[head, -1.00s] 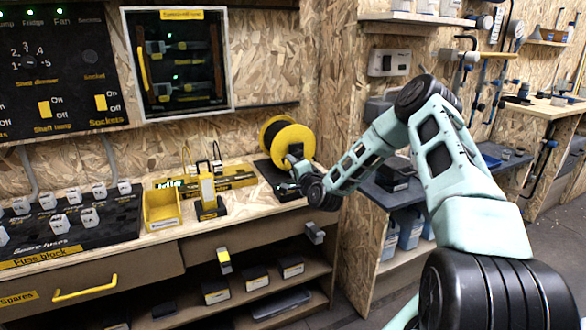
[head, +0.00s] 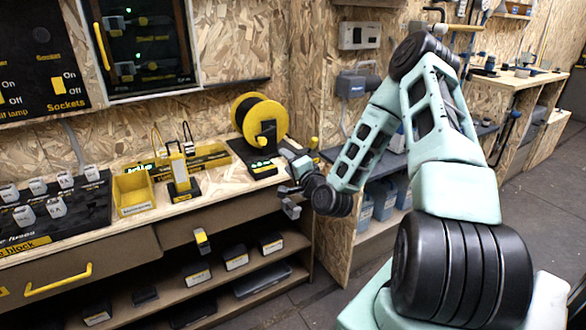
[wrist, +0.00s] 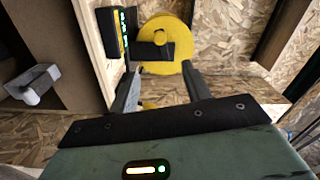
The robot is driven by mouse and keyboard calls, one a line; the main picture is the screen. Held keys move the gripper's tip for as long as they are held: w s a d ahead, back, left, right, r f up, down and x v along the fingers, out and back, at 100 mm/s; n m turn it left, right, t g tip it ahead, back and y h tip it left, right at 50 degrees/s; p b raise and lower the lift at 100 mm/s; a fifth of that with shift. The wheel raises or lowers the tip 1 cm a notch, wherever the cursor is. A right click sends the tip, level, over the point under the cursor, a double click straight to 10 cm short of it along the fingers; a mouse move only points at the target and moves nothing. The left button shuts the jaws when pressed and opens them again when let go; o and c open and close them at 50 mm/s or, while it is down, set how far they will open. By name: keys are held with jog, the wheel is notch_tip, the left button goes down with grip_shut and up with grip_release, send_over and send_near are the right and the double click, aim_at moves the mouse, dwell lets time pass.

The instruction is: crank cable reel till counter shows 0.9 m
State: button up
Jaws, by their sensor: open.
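The cable reel (head: 243,110) has yellow flanges and stands on a black base at the right end of the bench. A green-lit counter (head: 262,165) is on the front of its base; the digits are too small to read. My gripper (head: 286,161) is open and empty, just in front and right of the reel. In the wrist view the reel (wrist: 168,66) lies ahead, beyond my gripper's spread fingers (wrist: 163,92). A dark bar crosses its yellow disc. A small yellow piece, perhaps the crank knob (wrist: 148,104), shows low between the fingers. A yellow knob (head: 313,143) also shows right of the reel.
A yellow bin (head: 134,193) and a yellow-and-black upright device (head: 180,174) stand left on the bench. Drawers and a shelf of boxes (head: 236,258) lie below. A wooden partition (head: 335,225) stands right of the bench. The floor at the right is clear.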

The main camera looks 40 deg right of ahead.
jog(key=shift+v, duration=1.25)
